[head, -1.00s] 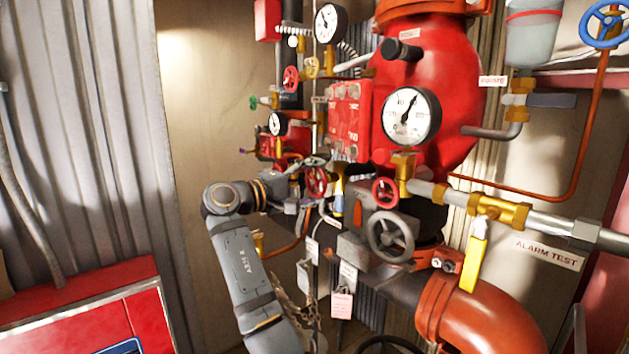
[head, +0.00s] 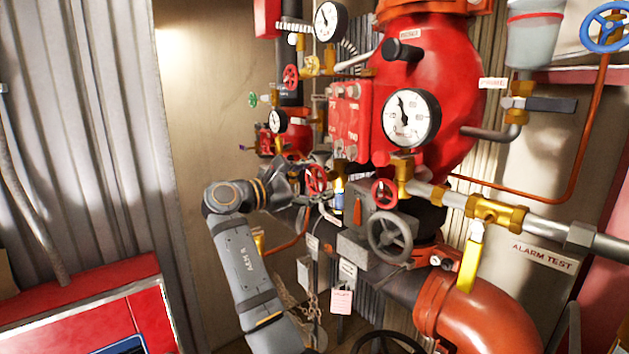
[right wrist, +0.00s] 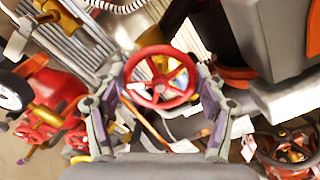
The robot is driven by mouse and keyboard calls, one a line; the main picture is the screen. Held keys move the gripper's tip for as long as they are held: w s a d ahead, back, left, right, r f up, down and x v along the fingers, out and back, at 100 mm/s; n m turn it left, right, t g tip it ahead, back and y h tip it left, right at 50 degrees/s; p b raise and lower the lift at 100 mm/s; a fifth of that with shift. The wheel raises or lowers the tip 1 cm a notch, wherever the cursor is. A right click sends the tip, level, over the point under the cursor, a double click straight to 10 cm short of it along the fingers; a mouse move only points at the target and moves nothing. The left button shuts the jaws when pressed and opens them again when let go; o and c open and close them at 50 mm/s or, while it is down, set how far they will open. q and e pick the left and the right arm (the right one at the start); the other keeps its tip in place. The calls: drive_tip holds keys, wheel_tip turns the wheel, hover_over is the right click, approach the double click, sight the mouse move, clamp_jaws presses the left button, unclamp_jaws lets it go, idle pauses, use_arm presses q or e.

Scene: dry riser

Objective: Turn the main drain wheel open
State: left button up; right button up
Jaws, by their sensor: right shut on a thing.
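A red spoked handwheel (head: 316,180) sits in the middle of the riser pipework. In the right wrist view the red handwheel (right wrist: 160,77) lies between the fingers of my right gripper (right wrist: 158,90). My right gripper (head: 300,178) is shut on its rim. The forearm comes in from lower left and partly hides the pipework behind. No label that names this wheel as the main drain can be read. My left gripper is out of view.
A yellow lever (head: 470,264) hangs by the ALARM TEST label (head: 542,257). Tags and a chain hang below.

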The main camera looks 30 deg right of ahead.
drive_tip(key=n, duration=0.5)
drive_tip(key=shift+n, duration=0.3)
drive_tip(key=shift+f+n, duration=0.1)
drive_tip(key=shift+n, duration=2)
drive_tip(key=shift+w, duration=0.1)
drive_tip(key=o, duration=1.2)
drive_tip(key=shift+a, duration=0.15)
drive_tip(key=a, duration=0.7)
drive_tip(key=shift+s+a, duration=0.15)
drive_tip(key=shift+s, duration=0.2)
